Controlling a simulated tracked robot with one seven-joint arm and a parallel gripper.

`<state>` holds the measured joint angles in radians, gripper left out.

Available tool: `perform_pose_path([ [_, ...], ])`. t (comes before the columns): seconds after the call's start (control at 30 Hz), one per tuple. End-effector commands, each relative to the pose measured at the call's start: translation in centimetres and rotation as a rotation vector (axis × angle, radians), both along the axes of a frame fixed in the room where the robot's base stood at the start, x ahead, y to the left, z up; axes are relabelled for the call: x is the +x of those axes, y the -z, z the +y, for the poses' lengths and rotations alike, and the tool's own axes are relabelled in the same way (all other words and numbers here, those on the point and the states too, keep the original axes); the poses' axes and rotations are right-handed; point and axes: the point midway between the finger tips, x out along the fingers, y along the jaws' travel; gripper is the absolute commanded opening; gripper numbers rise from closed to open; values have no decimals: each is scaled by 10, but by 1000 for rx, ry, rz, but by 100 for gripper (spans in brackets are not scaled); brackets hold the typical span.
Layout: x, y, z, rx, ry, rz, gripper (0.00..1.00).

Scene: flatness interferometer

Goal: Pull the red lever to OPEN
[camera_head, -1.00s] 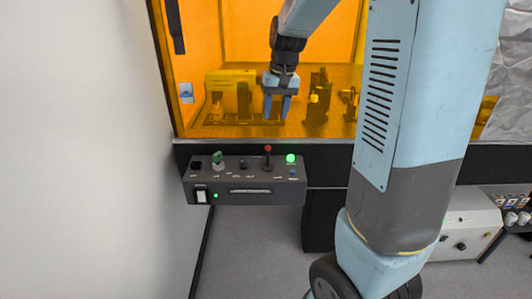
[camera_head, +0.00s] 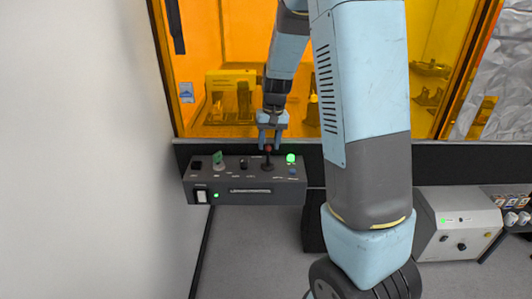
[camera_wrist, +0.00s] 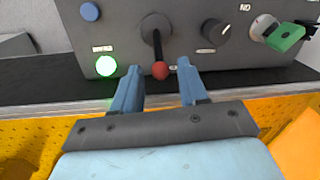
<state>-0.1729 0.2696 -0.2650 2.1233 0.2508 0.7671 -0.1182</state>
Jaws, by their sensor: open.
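The red lever (camera_head: 268,151) has a red ball on a dark stem and rises from the top of the grey control box. In the wrist view the red lever's ball (camera_wrist: 160,70) shows between and just beyond my two blue fingertips. My gripper (camera_head: 270,145) is at the lever from above and behind it, with its fingers apart. In the wrist view my gripper (camera_wrist: 157,75) is open, one finger on each side of the ball, with gaps visible.
The control box (camera_head: 247,197) also carries a lit green button (camera_head: 291,158), a green key-like switch (camera_head: 218,160), a black knob (camera_head: 243,164) and a blue button (camera_head: 292,171). An orange transparent enclosure (camera_head: 215,45) stands behind. A white wall (camera_head: 80,150) is at left.

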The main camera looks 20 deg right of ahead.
Motion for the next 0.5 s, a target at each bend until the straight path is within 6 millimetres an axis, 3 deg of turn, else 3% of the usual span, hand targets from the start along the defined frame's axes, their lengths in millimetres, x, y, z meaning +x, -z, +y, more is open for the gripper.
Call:
perform_pose_path([
  [0.2,0,30,3,0,0,2,43],
  [0.5,0,42,4,0,1,0,43],
])
